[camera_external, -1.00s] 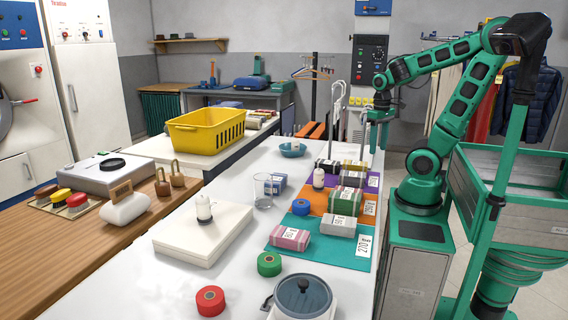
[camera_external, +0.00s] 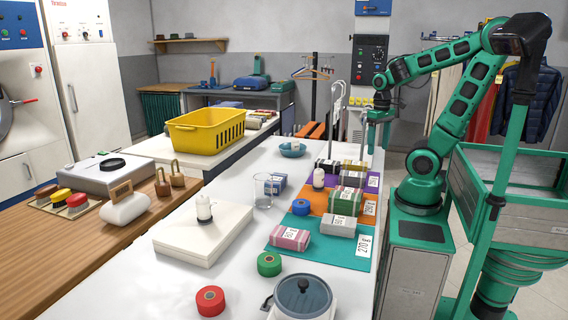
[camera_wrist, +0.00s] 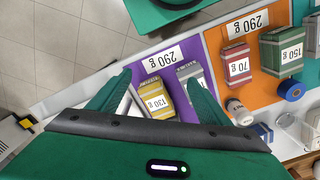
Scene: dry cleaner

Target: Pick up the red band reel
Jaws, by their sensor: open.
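The red band reel (camera_external: 210,300) lies flat on the white table near its front edge in the external view. It is not in the wrist view. My gripper (camera_external: 378,136) is raised above the far right end of the table, far from the red reel. In the wrist view my gripper (camera_wrist: 160,88) is open, with its two green fingers spread above the purple mat (camera_wrist: 180,110). A yellow-striped pack (camera_wrist: 155,98) and a grey pack (camera_wrist: 190,72) show between the fingers, and I cannot tell the gap to them. A green reel (camera_external: 269,264) and a blue reel (camera_external: 301,207) also sit on the table.
A lidded pot (camera_external: 302,296) stands right of the red reel. A glass (camera_external: 262,190), striped packs and coloured mats crowd the right side. The white table left of the red reel is clear.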

